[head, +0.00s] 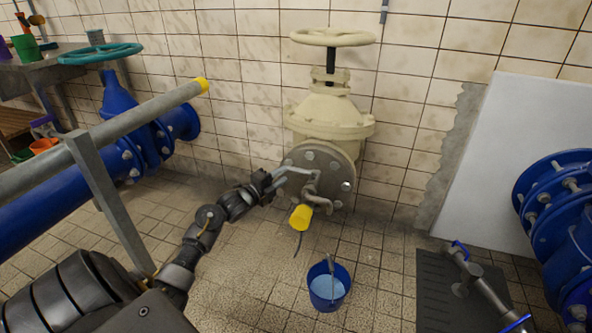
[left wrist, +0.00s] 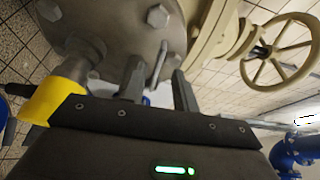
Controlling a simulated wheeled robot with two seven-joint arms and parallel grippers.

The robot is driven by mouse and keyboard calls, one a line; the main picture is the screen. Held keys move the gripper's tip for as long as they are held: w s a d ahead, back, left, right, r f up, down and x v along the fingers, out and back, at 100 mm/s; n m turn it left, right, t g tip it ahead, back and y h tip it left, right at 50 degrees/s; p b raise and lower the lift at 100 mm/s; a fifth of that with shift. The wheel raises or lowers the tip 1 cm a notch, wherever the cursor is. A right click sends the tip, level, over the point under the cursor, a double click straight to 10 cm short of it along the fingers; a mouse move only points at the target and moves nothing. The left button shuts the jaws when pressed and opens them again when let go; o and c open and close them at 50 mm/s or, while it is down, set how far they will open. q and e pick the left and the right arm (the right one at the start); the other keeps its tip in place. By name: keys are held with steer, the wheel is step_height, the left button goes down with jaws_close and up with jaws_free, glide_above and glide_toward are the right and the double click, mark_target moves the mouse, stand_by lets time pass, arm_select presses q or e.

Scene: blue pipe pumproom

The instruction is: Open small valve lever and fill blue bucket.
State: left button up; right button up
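The small valve lever (head: 312,190) is a thin grey handle on the tap at the front of the cream valve's round flange (head: 335,160). In the left wrist view the lever (left wrist: 158,65) shows as a thin strip between my fingers. My left gripper (head: 294,175) is at the flange; its two fingers (left wrist: 158,88) stand apart, with gaps beside the lever. A yellow piece (head: 300,217) hangs below the tap. The blue bucket (head: 316,290) stands upright on the floor, below and slightly right of it. A light blue surface shows inside; I cannot tell whether it is water. My right gripper is out of view.
A cream handwheel (head: 332,37) tops the large valve. A dark floor grate (head: 440,290) with a grey pipe (head: 482,285) lies right. Floor around the bucket is clear.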

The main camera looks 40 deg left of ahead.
mark_target(290, 170)
arm_select(q)
steer(key=w, duration=0.2)
steer(key=w+b, duration=0.1)
steer(key=w, duration=0.2)
steer(key=w+b, duration=0.1)
steer(key=w, duration=0.2)
steer(key=shift+d, duration=0.25)
jaws_close()
